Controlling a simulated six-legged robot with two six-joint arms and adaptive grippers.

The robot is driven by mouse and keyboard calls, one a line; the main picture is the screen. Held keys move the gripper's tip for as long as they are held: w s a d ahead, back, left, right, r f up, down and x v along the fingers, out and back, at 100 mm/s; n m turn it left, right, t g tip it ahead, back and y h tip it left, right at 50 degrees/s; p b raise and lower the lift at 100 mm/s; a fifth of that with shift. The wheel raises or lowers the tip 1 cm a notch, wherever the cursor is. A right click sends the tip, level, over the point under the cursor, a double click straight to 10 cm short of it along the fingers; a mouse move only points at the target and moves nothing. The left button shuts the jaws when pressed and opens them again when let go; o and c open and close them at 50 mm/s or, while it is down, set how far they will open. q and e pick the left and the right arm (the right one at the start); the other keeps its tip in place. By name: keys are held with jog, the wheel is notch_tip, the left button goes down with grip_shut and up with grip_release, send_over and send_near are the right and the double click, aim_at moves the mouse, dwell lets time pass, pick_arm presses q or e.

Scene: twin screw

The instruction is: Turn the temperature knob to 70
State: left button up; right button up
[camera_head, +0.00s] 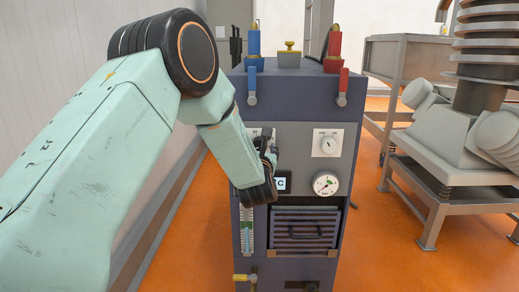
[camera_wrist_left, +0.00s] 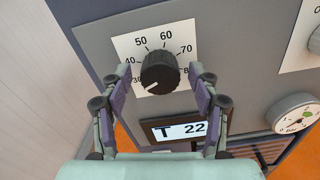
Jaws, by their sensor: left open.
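The black temperature knob (camera_wrist_left: 160,72) sits on a white dial plate (camera_wrist_left: 126,48) marked from 30 to 80 in the left wrist view. Its white pointer line faces lower left, close to the 30 mark. My left gripper (camera_wrist_left: 157,77) is open, with one finger on each side of the knob; whether the fingers touch it cannot be told. In the head view my left gripper (camera_head: 268,150) is at the panel and hides the knob. A display (camera_wrist_left: 182,130) below the knob reads T 22. My right gripper is not in view.
A second knob (camera_head: 327,144) on a white plate and a round gauge (camera_head: 326,183) are to the right on the grey panel. Blue (camera_head: 252,85) and red (camera_head: 342,86) valve handles are above. A metal machine (camera_head: 450,140) stands at the right.

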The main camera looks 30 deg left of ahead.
pick_arm(q)
jog(key=c, duration=1.2)
